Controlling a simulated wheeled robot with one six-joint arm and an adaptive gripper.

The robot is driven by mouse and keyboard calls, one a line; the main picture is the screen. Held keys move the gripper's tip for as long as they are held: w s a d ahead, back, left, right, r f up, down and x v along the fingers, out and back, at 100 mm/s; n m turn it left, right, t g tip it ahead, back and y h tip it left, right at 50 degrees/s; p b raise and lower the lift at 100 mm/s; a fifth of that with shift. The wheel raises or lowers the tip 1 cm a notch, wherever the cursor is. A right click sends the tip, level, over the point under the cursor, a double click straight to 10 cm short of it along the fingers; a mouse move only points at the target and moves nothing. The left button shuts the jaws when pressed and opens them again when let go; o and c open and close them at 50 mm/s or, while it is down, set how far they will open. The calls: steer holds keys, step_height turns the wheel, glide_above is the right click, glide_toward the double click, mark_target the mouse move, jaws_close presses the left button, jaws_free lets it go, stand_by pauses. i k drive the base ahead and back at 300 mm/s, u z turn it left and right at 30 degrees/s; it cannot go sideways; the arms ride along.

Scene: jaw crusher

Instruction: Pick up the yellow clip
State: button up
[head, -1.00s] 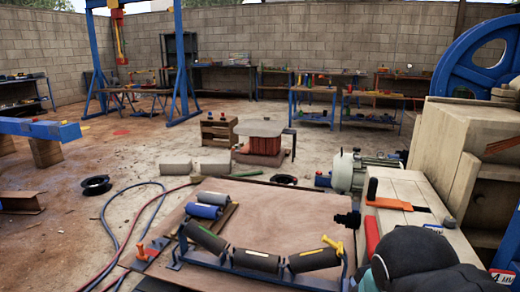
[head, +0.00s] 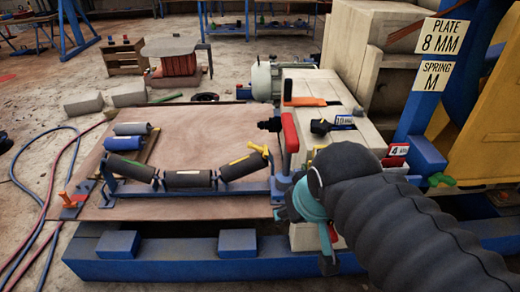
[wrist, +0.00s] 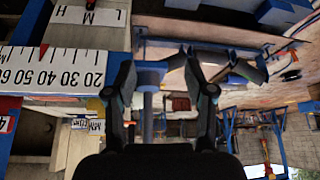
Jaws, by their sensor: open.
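A small yellow clip-like piece (head: 258,148) shows in the head view at the upper right end of the right-hand dark roller (head: 243,166). A blue post stands beyond the gap. In the head view my dark arm covers the lower right, and the fingers are mostly hidden. I cannot make out the clip in the wrist view.
A red-handled lever (head: 290,132) stands right of the rollers. A pale machine bed (head: 325,92) and yellow flywheel guard (head: 490,130) lie behind and right. A white scale (wrist: 55,72) is close left of my gripper. The brown board (head: 200,120) has bare room behind the rollers.

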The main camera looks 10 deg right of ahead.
mark_target(264, 151)
steer(key=z, duration=3.3)
steer(key=k, duration=1.25)
steer(key=u, duration=2.3)
steer(key=i, duration=0.5)
